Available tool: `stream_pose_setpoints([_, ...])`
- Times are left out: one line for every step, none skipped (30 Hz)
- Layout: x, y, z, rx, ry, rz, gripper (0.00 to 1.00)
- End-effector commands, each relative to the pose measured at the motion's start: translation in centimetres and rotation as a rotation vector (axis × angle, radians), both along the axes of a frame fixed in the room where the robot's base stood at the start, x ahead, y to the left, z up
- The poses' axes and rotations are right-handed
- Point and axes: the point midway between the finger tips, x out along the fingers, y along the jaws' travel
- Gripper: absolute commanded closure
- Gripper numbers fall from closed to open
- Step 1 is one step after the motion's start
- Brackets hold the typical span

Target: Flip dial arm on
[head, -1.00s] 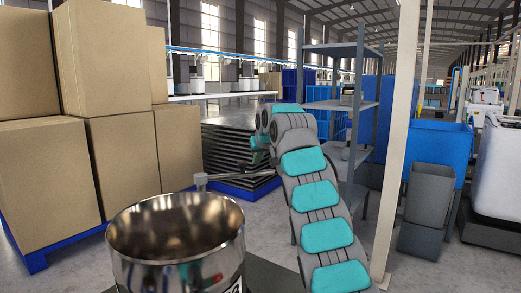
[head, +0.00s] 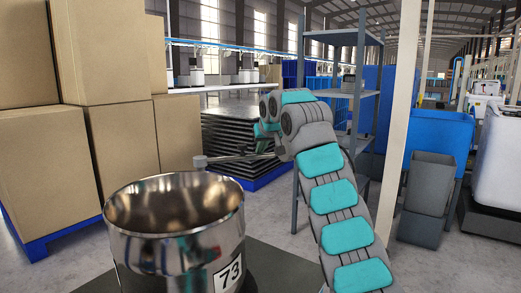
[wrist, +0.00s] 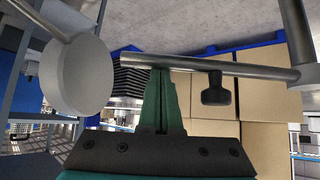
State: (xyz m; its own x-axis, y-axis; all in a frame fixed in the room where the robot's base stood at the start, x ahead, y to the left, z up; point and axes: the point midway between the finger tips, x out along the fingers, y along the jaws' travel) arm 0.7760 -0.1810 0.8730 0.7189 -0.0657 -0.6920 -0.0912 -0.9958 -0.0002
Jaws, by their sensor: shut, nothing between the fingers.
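A metal rod (wrist: 240,68) with a black knob (wrist: 215,92) runs across the wrist view and looks like the dial arm. A large pale grey disc (wrist: 75,75) is to its left.
A shiny steel pot (head: 175,230) labelled 73 stands in front. Stacked cardboard boxes (head: 115,140) are at left, and dark stacked sheets (head: 235,135) lie behind the gripper. A grey shelf rack (head: 345,90) and a white post (head: 400,110) are close on the right.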

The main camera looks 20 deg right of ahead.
Motion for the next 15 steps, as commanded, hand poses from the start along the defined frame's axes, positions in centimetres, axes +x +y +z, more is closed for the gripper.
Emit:
stream_pose_setpoints([0.01, 0.01, 0.01, 0.0, 0.0, 0.0, 1.0])
stream_pose_setpoints([0.01, 0.0, -0.01, 0.0, 0.0, 0.0, 1.0])
stream_pose_setpoints([0.01, 0.0, -0.02, 0.0, 0.0, 0.0, 1.0])
stream_pose_setpoints([0.01, 0.0, -0.01, 0.0, 0.0, 0.0, 1.0])
stream_pose_setpoints([0.01, 0.0, -0.03, 0.0, 0.0, 0.0, 1.0])
stream_pose_setpoints([0.0, 0.0, -0.04, 0.001, 0.001, -0.001, 1.0])
stream_pose_setpoints([-0.01, 0.01, -0.04, 0.0, 0.0, -0.001, 1.0])
stream_pose_setpoints([-0.02, 0.0, -0.05, 0.0, 0.001, -0.001, 1.0])
stream_pose_setpoints([-0.05, 0.0, -0.06, 0.0, 0.001, -0.003, 1.0])
stream_pose_setpoints([-0.08, 0.0, -0.09, 0.0, 0.001, -0.004, 1.0])
stream_pose_setpoints([-0.1, 0.01, -0.11, 0.0, 0.001, -0.006, 1.0])
stream_pose_setpoints([-0.16, 0.0, -0.12, 0.0, 0.001, -0.009, 1.0])
stream_pose_setpoints([-0.2, 0.01, -0.15, 0.0, 0.001, -0.011, 1.0])
stream_pose_setpoints([-0.26, 0.01, -0.17, 0.0, 0.001, -0.014, 1.0])
stream_pose_setpoints([-0.33, 0.02, -0.19, 0.0, 0.001, -0.018, 1.0])
